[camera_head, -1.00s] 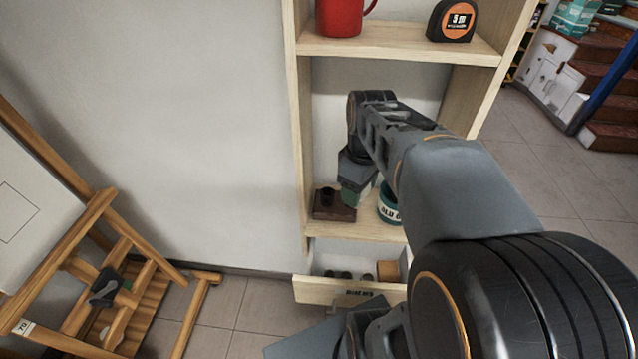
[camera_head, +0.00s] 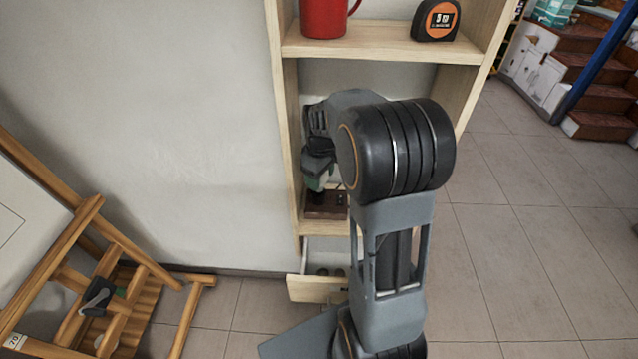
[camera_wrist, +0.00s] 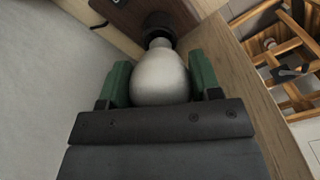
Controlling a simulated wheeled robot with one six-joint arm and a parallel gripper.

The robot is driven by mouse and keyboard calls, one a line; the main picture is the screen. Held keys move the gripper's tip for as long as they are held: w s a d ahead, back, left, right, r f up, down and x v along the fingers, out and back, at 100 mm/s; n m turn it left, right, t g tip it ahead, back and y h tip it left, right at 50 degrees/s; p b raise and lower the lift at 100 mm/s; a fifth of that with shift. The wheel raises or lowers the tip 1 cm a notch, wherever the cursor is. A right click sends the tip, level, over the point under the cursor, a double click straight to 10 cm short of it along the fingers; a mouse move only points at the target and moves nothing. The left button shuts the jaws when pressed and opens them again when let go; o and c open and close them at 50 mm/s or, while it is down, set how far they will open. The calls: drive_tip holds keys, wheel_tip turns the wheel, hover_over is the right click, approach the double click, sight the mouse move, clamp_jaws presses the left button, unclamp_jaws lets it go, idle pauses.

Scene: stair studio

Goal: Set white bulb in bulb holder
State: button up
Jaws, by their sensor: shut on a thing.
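The white bulb (camera_wrist: 160,80) sits between the green fingers of my gripper (camera_wrist: 160,68) in the wrist view, and the gripper is shut on it. The bulb's narrow end points at the black socket of the bulb holder (camera_wrist: 158,22) and looks close to it or at its mouth; I cannot tell if it is inside. In the head view the holder's brown base (camera_head: 328,209) stands on the lower shelf, with my gripper (camera_head: 318,182) right above it. My arm hides part of the shelf, and I cannot make out the bulb there.
The wooden shelf unit (camera_head: 288,140) has a side wall close left of my gripper. A red mug (camera_head: 323,18) and a tape measure (camera_head: 436,20) stand on the shelf above. An open drawer (camera_head: 312,289) juts out below. A wooden easel (camera_head: 95,270) stands at left.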

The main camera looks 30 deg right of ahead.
drive_tip(key=shift+w+f, duration=0.2)
drive_tip(key=shift+f, duration=1.6)
drive_tip(key=shift+f, duration=0.1)
drive_tip(key=o, duration=0.9)
wheel_tip(320, 180, up, 12)
drive_tip(key=shift+r, duration=0.15)
